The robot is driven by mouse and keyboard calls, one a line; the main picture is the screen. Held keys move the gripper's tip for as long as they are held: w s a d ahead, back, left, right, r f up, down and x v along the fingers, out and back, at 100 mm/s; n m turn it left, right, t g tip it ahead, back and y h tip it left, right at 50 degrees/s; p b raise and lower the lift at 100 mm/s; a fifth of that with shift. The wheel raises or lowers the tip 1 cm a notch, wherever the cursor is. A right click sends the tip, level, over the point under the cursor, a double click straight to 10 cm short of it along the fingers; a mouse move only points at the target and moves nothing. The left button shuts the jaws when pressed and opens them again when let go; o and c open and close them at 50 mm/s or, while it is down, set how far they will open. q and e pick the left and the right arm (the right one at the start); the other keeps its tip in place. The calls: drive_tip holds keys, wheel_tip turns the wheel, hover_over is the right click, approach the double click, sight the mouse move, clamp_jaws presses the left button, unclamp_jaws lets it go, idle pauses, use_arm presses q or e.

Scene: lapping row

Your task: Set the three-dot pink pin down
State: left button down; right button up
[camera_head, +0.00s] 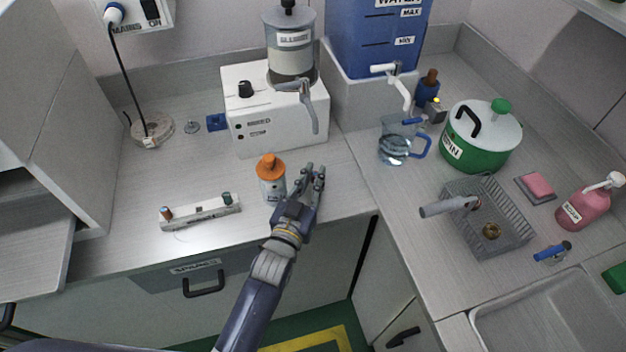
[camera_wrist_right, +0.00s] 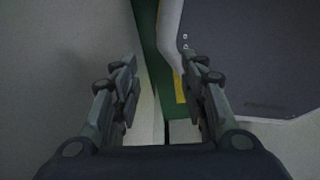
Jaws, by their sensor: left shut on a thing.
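My left gripper (camera_head: 314,180) is above the left counter, near its front right corner, just right of the orange-capped bottle. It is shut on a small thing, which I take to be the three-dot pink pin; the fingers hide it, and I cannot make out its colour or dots. A pale rack (camera_head: 200,212) lies left of the bottle, with an orange-topped and a green-topped piece at its ends. My right gripper (camera_wrist_right: 165,90) is open and empty in the right wrist view; it is outside the head view.
The orange-capped bottle (camera_head: 271,180) stands close beside my left gripper. Behind are the white slurry machine (camera_head: 280,110) and a water jug (camera_head: 396,145). A grey wire basket (camera_head: 500,230) and green pot (camera_head: 480,145) stand right. Bare counter lies between rack and machine.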

use_arm(q)
drive_tip(key=shift+f, duration=0.5)
drive_tip(key=shift+f, duration=0.25)
drive_tip(key=c, duration=1.6)
unclamp_jaws()
drive_tip(key=shift+r, duration=0.1)
drive_tip(key=shift+o, duration=0.2)
